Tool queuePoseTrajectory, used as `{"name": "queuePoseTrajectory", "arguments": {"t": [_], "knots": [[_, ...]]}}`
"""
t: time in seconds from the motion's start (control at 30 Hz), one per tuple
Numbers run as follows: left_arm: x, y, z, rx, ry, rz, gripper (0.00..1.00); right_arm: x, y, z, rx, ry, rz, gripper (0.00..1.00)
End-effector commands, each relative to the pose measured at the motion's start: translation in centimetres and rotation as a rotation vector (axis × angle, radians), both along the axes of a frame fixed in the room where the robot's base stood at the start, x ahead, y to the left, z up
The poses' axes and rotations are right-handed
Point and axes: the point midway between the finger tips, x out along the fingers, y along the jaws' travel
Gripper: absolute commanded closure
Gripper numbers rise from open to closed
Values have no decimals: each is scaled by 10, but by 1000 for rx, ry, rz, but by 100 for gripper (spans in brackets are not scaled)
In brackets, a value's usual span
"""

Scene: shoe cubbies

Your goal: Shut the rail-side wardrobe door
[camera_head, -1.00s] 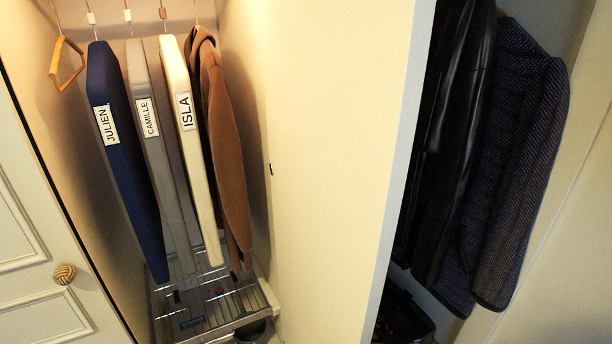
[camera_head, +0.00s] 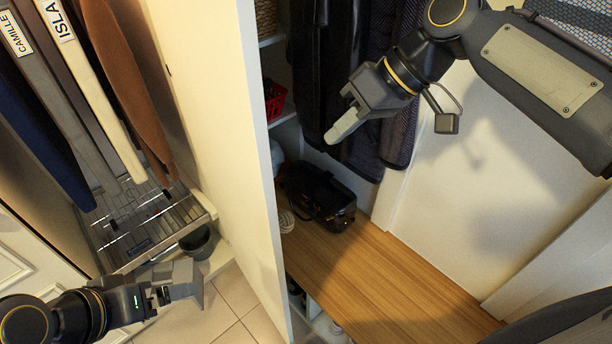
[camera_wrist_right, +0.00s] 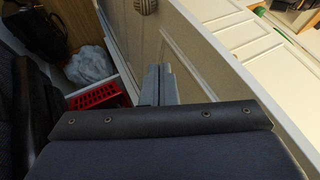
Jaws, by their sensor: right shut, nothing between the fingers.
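The wardrobe door (camera_head: 215,130) stands open as a tall cream panel, its plain inner face toward the hanging garments. The panelled outer face (camera_wrist_right: 205,60) with a knotted knob (camera_wrist_right: 146,6) shows in the right wrist view. My right gripper (camera_head: 334,136) is shut and empty, on the outer side of this door and apart from it in the head view. Its fingertips (camera_wrist_right: 158,72) overlap the door face in the wrist view; I cannot tell the gap there. My left gripper (camera_head: 198,283) is low at the left, below the wardrobe's rack; its finger opening is unclear.
Garment boards, including one marked ISLA (camera_head: 95,95), and a brown coat (camera_head: 135,80) hang inside. A panelled door (camera_head: 25,265) is at the lower left. Right of the open door are dark coats (camera_head: 385,90), a black bag (camera_head: 322,195), a red basket (camera_head: 274,100) and a wooden bench top (camera_head: 370,275).

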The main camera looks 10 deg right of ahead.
Motion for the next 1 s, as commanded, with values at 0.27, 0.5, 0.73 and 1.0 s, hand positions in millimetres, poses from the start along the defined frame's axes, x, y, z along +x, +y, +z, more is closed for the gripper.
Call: {"name": "queuePoseTrajectory", "arguments": {"t": [0.27,0.5,0.73,1.0], "knots": [[0,0,4,0,-1,0,0,4,28,-38,-2,5,3,100],[0,0,9,0,0,0,0,9,58,-78,-3,6,1,100],[0,0,19,0,0,0,0,-6,85,-75,-3,-1,0,100],[0,0,20,0,0,0,0,-9,92,-77,-2,-1,-3,100]]}}
